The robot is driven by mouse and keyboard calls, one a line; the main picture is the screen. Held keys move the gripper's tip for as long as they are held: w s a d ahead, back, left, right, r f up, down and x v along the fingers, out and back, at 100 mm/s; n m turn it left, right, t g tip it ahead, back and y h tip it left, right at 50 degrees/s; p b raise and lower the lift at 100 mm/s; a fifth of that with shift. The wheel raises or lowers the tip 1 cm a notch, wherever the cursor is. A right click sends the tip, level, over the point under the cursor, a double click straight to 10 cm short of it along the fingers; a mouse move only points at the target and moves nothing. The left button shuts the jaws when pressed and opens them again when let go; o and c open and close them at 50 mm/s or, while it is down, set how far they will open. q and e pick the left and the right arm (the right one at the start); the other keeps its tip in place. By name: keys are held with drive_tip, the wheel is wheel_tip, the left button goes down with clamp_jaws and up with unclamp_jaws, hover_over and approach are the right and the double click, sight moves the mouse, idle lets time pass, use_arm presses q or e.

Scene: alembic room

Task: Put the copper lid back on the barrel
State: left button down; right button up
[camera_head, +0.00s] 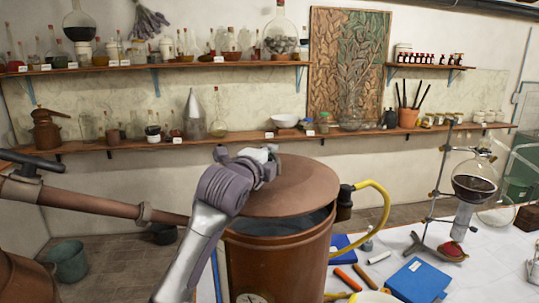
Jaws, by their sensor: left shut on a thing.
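The copper lid (298,184) is a round, shallow dome just above the barrel in the middle of the head view. My left gripper (264,163) is shut on the lid at its upper left side; the gripper hides the part it grips. The copper barrel (283,265) stands upright below. Its grey-blue inside shows along the front, between the lid's edge and the near rim. The lid covers the back of the opening in this view; I cannot tell whether it touches the rim there. My right gripper is not in view.
A copper pipe (95,203) runs in from the left towards the barrel. A yellow hose (384,205) curves off the barrel's right side. The white table (490,270) at right holds a blue book (418,280) and a stand with a flask (475,178). Shelves line the back wall.

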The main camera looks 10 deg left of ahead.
use_arm(q)
drive_tip(key=shift+f+b, duration=0.55)
drive_tip(key=shift+f, duration=0.5)
drive_tip(key=shift+f, duration=0.1)
drive_tip(key=shift+f, duration=0.15)
drive_tip(key=shift+f, duration=0.7)
drive_tip(key=shift+f, duration=0.2)
idle(0.8)
